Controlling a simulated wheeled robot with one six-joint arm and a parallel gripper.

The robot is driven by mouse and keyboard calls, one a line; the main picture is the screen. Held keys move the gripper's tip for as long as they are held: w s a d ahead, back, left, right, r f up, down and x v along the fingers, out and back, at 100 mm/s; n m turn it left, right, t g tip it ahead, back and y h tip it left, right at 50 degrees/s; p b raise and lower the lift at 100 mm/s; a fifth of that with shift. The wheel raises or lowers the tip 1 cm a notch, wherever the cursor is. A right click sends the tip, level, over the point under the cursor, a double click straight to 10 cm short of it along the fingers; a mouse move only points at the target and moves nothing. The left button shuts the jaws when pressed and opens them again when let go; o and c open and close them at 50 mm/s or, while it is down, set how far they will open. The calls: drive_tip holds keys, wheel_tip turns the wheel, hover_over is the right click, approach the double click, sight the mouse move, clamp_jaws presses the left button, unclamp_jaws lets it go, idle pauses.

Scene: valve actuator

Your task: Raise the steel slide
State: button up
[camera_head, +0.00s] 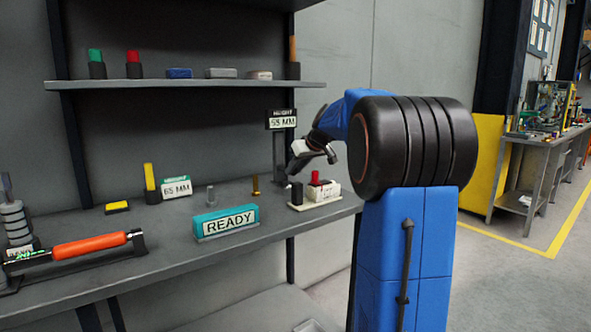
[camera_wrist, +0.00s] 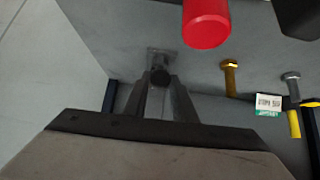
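The likely steel slide is part of a dark upright stand (camera_head: 279,160) under a "HEIGHT 53 MM" sign (camera_head: 282,119) at the back of the bench. I cannot clearly separate the slide from the stand. My gripper (camera_head: 312,160) is just right of the stand in the head view, tilted downward. In the wrist view, two tapered grey shapes, probably the fingers of my gripper (camera_wrist: 162,90), flank a dark round knob (camera_wrist: 160,77). A small grey plate (camera_wrist: 158,54) lies beyond it. Whether the fingers touch the knob or grip anything is unclear.
A white block with a red knob (camera_head: 315,178) and a black cylinder (camera_head: 297,193) stands below my gripper; the red knob (camera_wrist: 206,22) looks close in the wrist view. A teal "READY" box (camera_head: 226,221), a brass bolt (camera_head: 255,185) and a steel bolt (camera_head: 210,195) stand left.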

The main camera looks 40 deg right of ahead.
clamp_jaws()
drive_tip(key=shift+r, duration=2.2)
drive_tip(key=o, duration=0.7)
unclamp_jaws()
drive_tip(key=v, duration=1.7)
drive_tip(key=shift+s+d+r, duration=0.1)
drive_tip(key=shift+s, duration=0.1)
